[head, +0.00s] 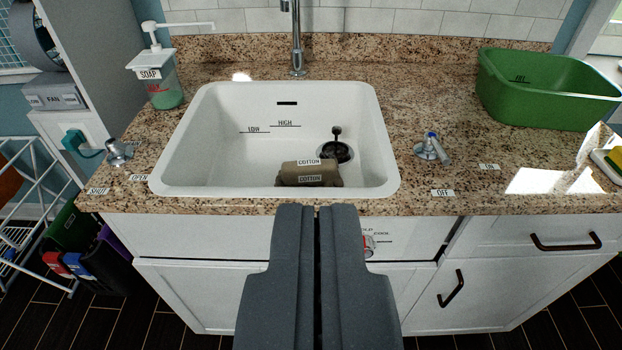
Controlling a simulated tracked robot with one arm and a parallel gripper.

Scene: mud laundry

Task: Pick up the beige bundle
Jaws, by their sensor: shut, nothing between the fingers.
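The beige bundle (310,173) lies in the white sink (225,140), near its front wall and right of the middle. It is a rolled, brownish-beige cloth with two white labels reading COTTON. Its lower front is partly hidden by the sink's front rim. My gripper (317,208) is shut and empty. Its fingertips show just below the sink's front rim in the picture, apart from the bundle.
A black plug (337,133) stands at the drain behind the bundle. The faucet (297,40) rises behind the sink. A soap dispenser (158,75) stands left, a green tub (540,95) right. Valve handles (432,148) flank the sink. Granite counter (440,100) between sink and tub is mostly clear.

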